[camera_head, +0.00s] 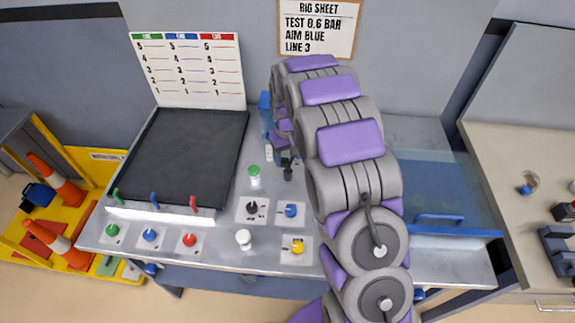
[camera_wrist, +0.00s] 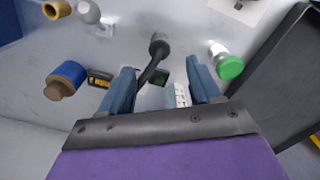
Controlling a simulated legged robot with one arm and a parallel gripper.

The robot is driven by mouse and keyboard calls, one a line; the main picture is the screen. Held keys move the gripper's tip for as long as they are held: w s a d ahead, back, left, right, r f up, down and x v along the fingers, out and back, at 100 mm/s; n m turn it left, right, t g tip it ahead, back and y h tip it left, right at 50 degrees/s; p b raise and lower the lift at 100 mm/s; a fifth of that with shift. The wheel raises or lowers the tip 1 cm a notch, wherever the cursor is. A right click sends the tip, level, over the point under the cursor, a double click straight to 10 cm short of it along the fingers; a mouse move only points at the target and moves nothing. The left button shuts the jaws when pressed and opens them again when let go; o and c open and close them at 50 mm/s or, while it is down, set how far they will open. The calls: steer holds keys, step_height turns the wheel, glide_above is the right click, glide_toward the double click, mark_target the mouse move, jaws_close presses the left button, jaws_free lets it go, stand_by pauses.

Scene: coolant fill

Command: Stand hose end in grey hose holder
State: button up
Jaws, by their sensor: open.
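My gripper (camera_wrist: 163,88) is open in the wrist view, with one blue-grey finger on each side. A dark stem with a rounded dark grey head (camera_wrist: 158,45), possibly the hose end, shows between and beyond the fingers. I cannot tell whether it stands in anything. In the head view a small dark piece (camera_head: 288,173), perhaps the same thing, is just below my gripper (camera_head: 280,147), which my arm partly hides. A grey cylinder (camera_wrist: 88,12) near the top left of the wrist view may be the grey hose holder; I cannot tell for certain.
A green-capped bottle (camera_wrist: 228,65) stands right of my gripper. A blue cylinder with a brown tip (camera_wrist: 66,78) is at left. The black tray (camera_head: 187,150), several knobs and a clear lid with a blue handle (camera_head: 440,219) are on the bench.

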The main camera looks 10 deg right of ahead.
mark_target(287, 171)
step_height(287, 171, up, 9)
steer(key=shift+f+p, duration=0.15)
steer(key=shift+p, duration=0.3)
steer(key=s+r+m, duration=0.1)
steer(key=s+r, duration=0.4)
steer(key=s, duration=0.6)
steer(key=s+r, duration=0.4)
steer(key=s, duration=0.7)
steer(key=s+f+m+g+b, duration=0.1)
steer(key=s, duration=1.9)
steer(key=shift+s+g, duration=0.15)
steer(key=shift+g, duration=0.15)
steer(key=shift+c, duration=0.3)
